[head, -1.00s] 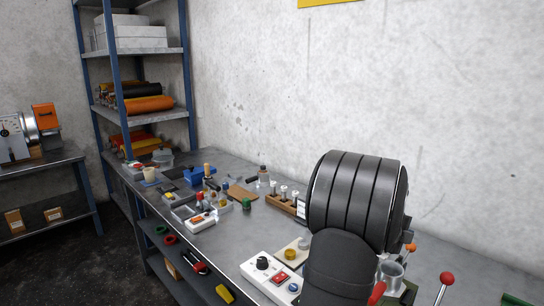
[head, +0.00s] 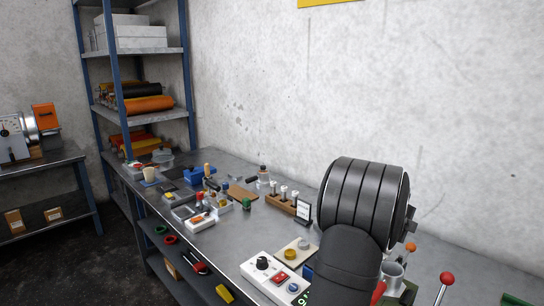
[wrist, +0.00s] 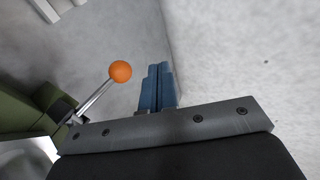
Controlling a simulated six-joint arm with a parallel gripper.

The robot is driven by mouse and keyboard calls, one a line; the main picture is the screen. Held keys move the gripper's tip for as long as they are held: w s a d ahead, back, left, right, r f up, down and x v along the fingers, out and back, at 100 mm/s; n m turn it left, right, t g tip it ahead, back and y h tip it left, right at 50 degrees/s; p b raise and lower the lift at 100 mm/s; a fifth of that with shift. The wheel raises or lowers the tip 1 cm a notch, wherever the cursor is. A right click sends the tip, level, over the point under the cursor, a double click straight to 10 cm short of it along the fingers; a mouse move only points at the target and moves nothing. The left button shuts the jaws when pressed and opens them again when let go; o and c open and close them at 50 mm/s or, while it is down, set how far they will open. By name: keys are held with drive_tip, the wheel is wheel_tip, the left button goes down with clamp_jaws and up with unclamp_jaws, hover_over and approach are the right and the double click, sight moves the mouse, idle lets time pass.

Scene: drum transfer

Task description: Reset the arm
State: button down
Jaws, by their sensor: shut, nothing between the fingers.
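My gripper (wrist: 157,88) shows in the wrist view as two blue fingers pressed together, with nothing between them. A lever with an orange ball (wrist: 120,71) stands to the left of the fingers, apart from them. In the head view my black arm fills the right side over the bench, and my gripper's fingers are hidden behind it. The same orange ball (head: 411,247) shows just right of my arm.
The grey bench (head: 225,245) runs along the wall. A white control box (head: 276,278), a lever with a red ball (head: 447,278) and a metal cup (head: 393,275) stand close around my arm. Small tools crowd its far end, near a shelf rack (head: 155,118). Space above the bench is clear.

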wheel_tip(320, 180, up, 10)
drive_tip(key=a, duration=0.3)
drive_tip(key=d+f, duration=0.3)
drive_tip(key=f, duration=0.8)
drive_tip(key=s+a+r+t+h, duration=0.1)
drive_tip(key=s+a+t+h, duration=0.1)
drive_tip(key=s+a, duration=0.5)
drive_tip(key=shift+s+r+m+t+h, duration=0.2)
drive_tip(key=shift+s+m+t+h, duration=0.1)
drive_tip(key=shift+s+h, duration=0.25)
drive_tip(key=c, duration=2.2)
unclamp_jaws()
drive_tip(key=shift+w, duration=0.1)
